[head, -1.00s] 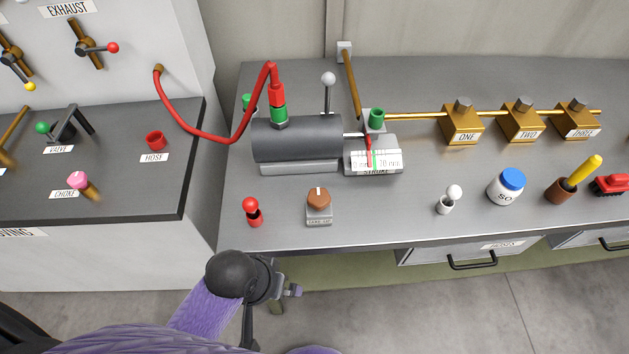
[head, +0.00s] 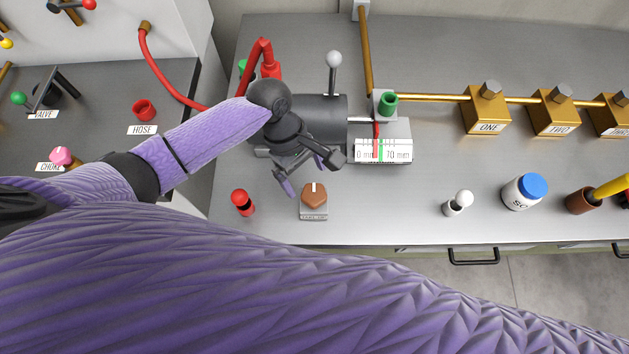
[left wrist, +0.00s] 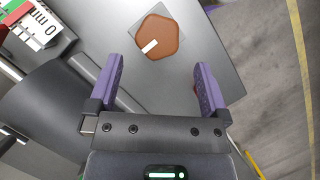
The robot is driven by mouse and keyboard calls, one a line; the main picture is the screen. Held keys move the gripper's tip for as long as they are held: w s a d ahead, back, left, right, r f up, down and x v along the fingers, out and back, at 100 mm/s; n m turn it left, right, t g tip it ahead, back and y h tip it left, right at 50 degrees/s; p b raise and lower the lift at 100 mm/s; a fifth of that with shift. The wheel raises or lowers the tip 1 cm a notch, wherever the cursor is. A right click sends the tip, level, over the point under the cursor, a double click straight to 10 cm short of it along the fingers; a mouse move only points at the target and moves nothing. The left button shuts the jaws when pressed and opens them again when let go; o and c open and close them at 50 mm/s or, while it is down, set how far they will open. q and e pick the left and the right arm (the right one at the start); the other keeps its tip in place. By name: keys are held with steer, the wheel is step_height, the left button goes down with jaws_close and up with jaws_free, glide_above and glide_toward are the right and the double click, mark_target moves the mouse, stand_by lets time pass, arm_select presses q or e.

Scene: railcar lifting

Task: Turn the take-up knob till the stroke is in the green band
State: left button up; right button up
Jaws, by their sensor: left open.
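The take-up knob (head: 314,194) is a brown knob with a white mark, on a small grey base near the bench's front. It also shows in the left wrist view (left wrist: 158,40), beyond my fingertips and between their lines. My left gripper (head: 312,172) is open and empty, above and just behind the knob, apart from it. The stroke scale (head: 398,153) is white, marked 0 to 70 mm, right of the dark cylinder (head: 328,115). Its red pointer (head: 376,131) appears at the left edge of the narrow green band (head: 381,149). My right gripper is out of view.
A red hose (head: 165,80) runs behind my left arm. The bench between knob and white-topped lever is clear.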

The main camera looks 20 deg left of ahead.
mark_target(314, 193)
arm_select(q)
steer(key=b+x, duration=0.1)
steer(key=x, duration=0.4)
steer(key=shift+f, duration=0.1)
steer(key=shift+d+f, duration=0.1)
steer(key=shift+f, duration=0.1)
steer(key=shift+c, duration=0.3)
steer(key=c, duration=1.1)
steer(key=shift+r, duration=0.1)
